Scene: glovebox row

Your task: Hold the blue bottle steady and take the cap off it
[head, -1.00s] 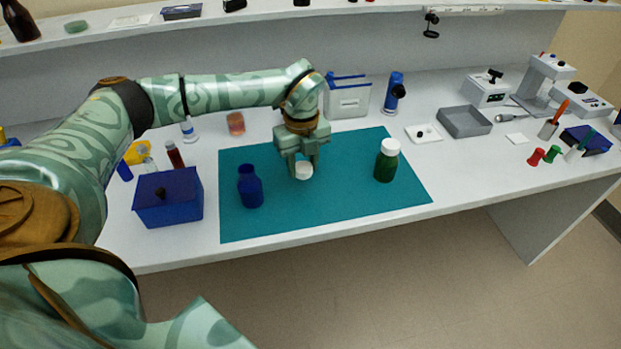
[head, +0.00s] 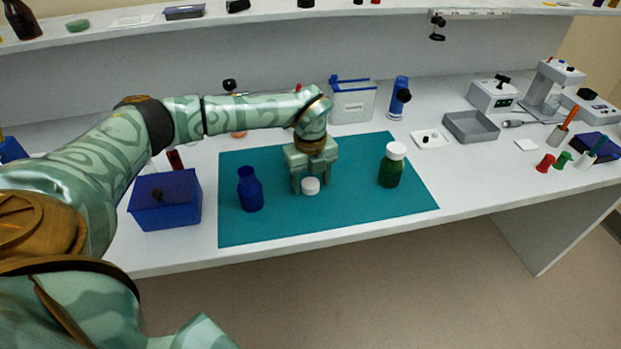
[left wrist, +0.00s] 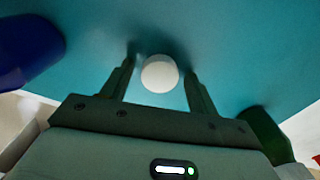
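The blue bottle (head: 250,190) stands upright on the teal mat with its neck bare and open; part of it shows at the left of the left wrist view (left wrist: 25,50). The white cap (head: 310,186) is at the mat to the right of the bottle, apart from it. My left gripper (head: 309,190) points down at the cap. In the left wrist view its fingers stand either side of the cap (left wrist: 160,74) with a small gap showing on each side, so it looks open. My right gripper is not in view.
A green bottle with a white cap (head: 392,165) stands on the mat (head: 350,210) to the right. A blue box (head: 166,200) is left of the mat. A grey tray (head: 470,126) lies further right. The mat's front part is clear.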

